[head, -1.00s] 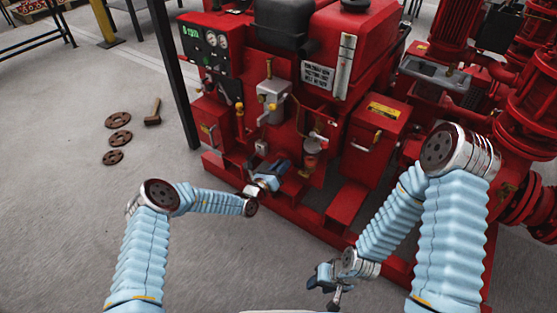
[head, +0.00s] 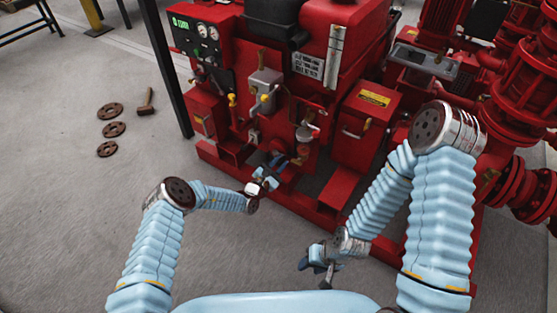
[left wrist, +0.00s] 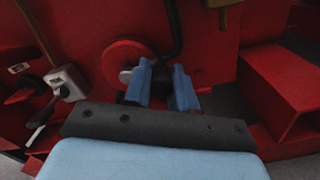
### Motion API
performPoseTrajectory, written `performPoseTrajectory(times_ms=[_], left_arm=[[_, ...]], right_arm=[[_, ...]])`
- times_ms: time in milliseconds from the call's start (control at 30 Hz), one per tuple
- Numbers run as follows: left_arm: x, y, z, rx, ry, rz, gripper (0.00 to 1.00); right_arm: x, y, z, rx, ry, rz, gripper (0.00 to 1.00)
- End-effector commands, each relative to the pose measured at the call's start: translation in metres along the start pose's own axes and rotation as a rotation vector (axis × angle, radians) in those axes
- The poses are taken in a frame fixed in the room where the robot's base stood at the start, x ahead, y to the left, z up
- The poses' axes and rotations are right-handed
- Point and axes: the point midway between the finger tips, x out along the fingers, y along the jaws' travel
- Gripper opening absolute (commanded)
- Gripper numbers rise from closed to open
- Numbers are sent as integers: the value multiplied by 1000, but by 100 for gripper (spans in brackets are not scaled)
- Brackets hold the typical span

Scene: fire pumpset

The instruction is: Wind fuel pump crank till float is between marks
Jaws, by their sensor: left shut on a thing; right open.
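My left gripper (head: 266,180) is low at the front of the red pumpset (head: 230,150). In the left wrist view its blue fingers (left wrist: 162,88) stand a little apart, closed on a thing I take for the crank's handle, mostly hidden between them. A red disc with a grey hub (left wrist: 125,75), likely the crank's wheel, shows just behind the left finger. A pale upright gauge strip (head: 335,50) is on the red tank; its float and marks are too small to read. My right gripper (head: 322,262) is open and empty, low in front of the pumpset.
A red box with a yellow label (head: 366,115) stands right of the crank area. In the left wrist view a grey lever box (left wrist: 68,82) is at the left and a black hose (left wrist: 176,30) runs above. A hammer (head: 146,102) and rusty flanges (head: 110,111) lie on open floor.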

Motion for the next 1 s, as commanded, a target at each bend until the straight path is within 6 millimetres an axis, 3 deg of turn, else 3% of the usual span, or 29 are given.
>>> performPoseTrajectory(times_ms=[567,1000], left_arm=[[-1,-9,-25,544,2,-4,0],[-1,-6,-42,932,1,-4,0]], right_arm=[[-3,-2,1,-2,-2,-2,43],[-4,-3,1,-2,-3,-2,43]])
